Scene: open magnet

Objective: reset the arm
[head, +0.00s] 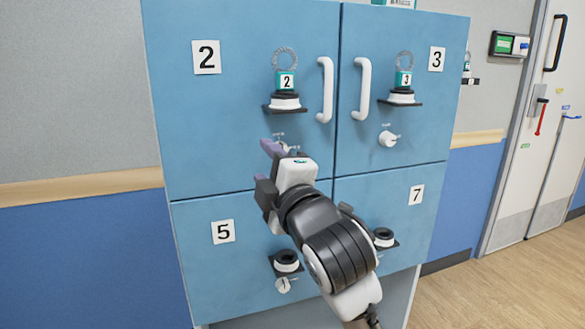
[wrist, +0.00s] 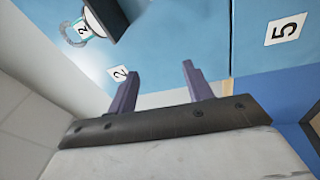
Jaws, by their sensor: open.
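My arm reaches up from the lower right in front of a blue cabinet (head: 225,120). My gripper (head: 266,166) is open and empty, near the lower right of the door labelled 2 and just above door 5. In the wrist view, the two purple fingers of my gripper (wrist: 156,88) stand apart with nothing between them. The magnet labelled 2 (head: 286,82) sits on a small black shelf on door 2, and it also shows in the wrist view (wrist: 82,28). My gripper partly hides a knob below that shelf.
The magnet labelled 3 (head: 404,79) sits on its shelf on door 3. White handles (head: 326,90) stick out from the upper doors. Lower doors 5 and 7 carry black and white holders (head: 286,262). A white door (head: 540,120) and open floor (head: 480,290) are at the right.

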